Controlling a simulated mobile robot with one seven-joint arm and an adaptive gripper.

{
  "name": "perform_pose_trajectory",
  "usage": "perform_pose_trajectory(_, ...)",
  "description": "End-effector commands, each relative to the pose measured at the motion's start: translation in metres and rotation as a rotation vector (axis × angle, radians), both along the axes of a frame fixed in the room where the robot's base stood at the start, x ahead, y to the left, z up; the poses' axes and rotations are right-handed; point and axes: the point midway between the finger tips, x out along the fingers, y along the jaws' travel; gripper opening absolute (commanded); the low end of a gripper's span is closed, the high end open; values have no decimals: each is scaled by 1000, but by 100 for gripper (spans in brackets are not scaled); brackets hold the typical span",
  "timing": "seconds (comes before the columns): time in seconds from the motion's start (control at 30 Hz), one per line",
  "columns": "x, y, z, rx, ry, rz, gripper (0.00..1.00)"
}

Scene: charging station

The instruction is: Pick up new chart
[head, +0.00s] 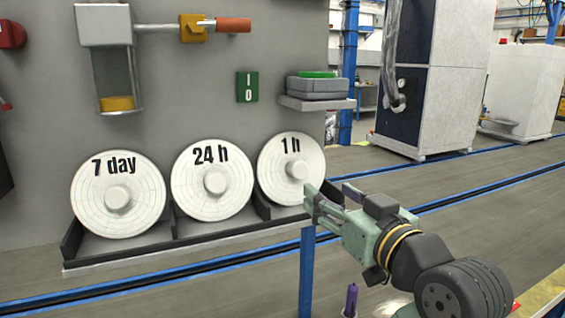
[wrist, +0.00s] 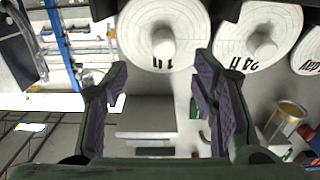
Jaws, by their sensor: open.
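Three round white charts with centre knobs lean in a row against the grey panel in the head view: the "7 day" chart (head: 85,205), the "24 h" chart (head: 190,200) and the "1 h" chart (head: 275,180). My gripper (head: 331,193) is open and empty, just right of the "1 h" chart. In the wrist view, which looks upside down, my gripper (wrist: 160,72) has its purple-padded fingers apart. The "1 h" chart (wrist: 135,35) shows between and beyond the fingertips, with its knob in the gap. The "24 h" chart (wrist: 235,25) is to its right.
The charts stand in a dark divided rack (head: 180,238). A lever with an orange handle (head: 233,25) is higher up. A purple-tipped object (head: 351,298) stands at the bottom.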

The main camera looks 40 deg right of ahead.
Motion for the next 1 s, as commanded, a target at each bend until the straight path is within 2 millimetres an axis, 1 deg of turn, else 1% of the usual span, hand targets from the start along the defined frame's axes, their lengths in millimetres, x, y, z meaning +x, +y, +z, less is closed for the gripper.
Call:
perform_pose_trajectory(0.07,1,-1,0,0,1,-2,53)
perform_pose_trajectory(0.13,8,-3,0,1,2,0,53)
perform_pose_trajectory(0.3,35,-9,1,3,2,1,53)
perform_pose_trajectory(0.4,47,-12,1,2,1,0,53)
perform_pose_trajectory(0.57,58,-13,1,1,3,-1,53)
perform_pose_trajectory(0.77,88,-12,2,2,4,1,53)
perform_pose_trajectory(0.8,93,-15,1,3,3,0,53)
perform_pose_trajectory(0.9,102,-17,0,1,2,-1,53)
perform_pose_trajectory(1.0,106,-19,-1,1,2,-3,53)
